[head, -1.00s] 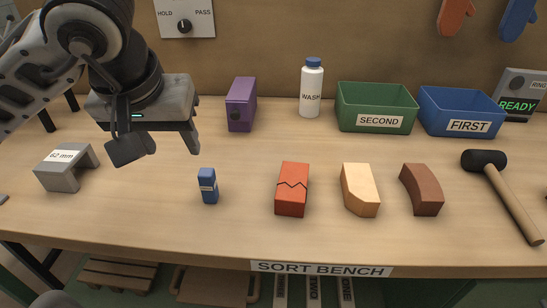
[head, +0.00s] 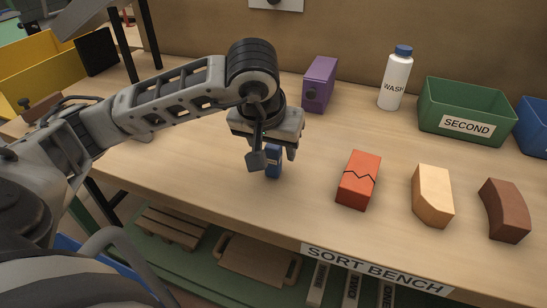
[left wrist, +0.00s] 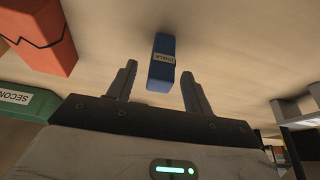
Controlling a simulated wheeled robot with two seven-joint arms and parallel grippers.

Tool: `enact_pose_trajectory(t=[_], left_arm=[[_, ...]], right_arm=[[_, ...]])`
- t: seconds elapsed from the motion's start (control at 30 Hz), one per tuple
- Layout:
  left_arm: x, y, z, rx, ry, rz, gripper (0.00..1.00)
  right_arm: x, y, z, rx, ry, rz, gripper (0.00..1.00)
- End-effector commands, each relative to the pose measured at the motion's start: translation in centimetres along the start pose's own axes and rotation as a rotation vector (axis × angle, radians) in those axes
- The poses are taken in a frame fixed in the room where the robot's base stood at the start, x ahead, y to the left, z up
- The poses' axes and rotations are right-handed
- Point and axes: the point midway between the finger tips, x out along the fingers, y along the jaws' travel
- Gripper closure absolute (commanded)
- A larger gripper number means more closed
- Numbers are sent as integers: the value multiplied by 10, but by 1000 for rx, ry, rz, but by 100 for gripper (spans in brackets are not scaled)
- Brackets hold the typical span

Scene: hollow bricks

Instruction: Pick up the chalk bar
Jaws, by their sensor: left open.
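The chalk bar is a small blue block with a white label, standing on the bench. In the head view the chalk bar (head: 274,165) is partly hidden by my left gripper (head: 274,157). In the left wrist view the chalk bar (left wrist: 160,76) shows between and just beyond the two fingers of my left gripper (left wrist: 158,72). The fingers are apart, with a gap visible on each side of the bar. My left gripper is open and empty. My right gripper is not in view.
A cracked red brick (head: 359,180), a cream brick (head: 432,196) and a curved brown brick (head: 504,211) lie to the right. Behind stand a purple block (head: 319,84), a wash bottle (head: 395,80), the green SECOND bin (head: 463,109) and a blue bin (head: 533,127).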

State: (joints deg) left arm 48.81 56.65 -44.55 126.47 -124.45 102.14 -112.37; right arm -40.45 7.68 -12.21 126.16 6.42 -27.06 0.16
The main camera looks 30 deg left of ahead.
Motion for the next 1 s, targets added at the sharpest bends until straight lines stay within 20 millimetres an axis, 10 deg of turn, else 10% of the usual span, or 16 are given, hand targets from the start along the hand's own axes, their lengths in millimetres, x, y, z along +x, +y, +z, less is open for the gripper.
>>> enact_pose_trajectory(t=[0.43,0.6,1.0], left_arm=[[25,0,0,0,1,1,49],[25,0,0,0,0,1,96],[20,0,-2,-1,2,1,98]], right_arm=[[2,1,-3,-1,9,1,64],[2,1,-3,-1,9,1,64],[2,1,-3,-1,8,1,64]])
